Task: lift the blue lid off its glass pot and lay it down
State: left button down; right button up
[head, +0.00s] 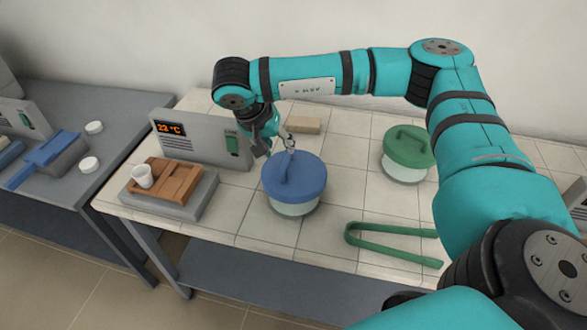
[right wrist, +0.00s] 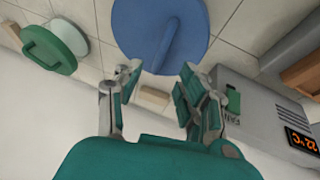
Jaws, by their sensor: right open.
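The blue lid (head: 294,177) with its bar handle sits on its glass pot (head: 293,208), on the tiled table. My right gripper (head: 279,152) is at the lid's back edge, above or behind it in the head view. In the right wrist view the fingers (right wrist: 157,85) are open and empty, and the blue lid (right wrist: 160,30) with its raised handle lies just beyond the fingertips. I cannot tell whether a finger touches the lid. My left gripper is not in view.
A green-lidded pot (head: 408,148) stands to the right. Green tongs (head: 395,240) lie at the front. A beige block (head: 302,124) lies behind. Bare tiles separate the pots.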

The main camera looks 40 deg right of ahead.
aim_at(286, 159)
jog(key=shift+d+f, duration=0.25)
jog(key=shift+f, duration=0.3)
jog(key=p+x, duration=0.1)
jog(key=x, duration=0.3)
jog(key=shift+s+d+f+p, duration=0.1)
jog(key=shift+f+p, duration=0.1)
jog(key=shift+p, duration=0.2)
jog(key=shift+d+f, duration=0.15)
jog(key=shift+f, duration=0.25)
grip_shut()
